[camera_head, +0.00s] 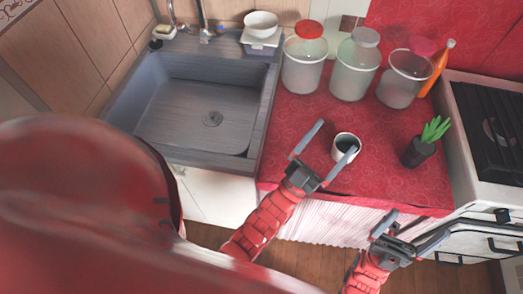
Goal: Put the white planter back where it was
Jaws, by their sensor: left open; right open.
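The white planter (337,154), a small round pot with a dark inside, stands upright on the red oilcloth counter (285,122), near the front middle. My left gripper (336,137) is open, with one finger to the left of the planter and the other at its lower right side. I cannot tell whether either finger touches it. My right gripper (406,221) is open and empty at the counter's front edge, below and to the right of the planter.
A dark pot with a green plant (418,152) stands to the right. Three jars (303,66) and an orange bottle (438,68) line the back. The sink (205,105) is left, with a white bowl (261,24) behind it. A stove (490,125) is right.

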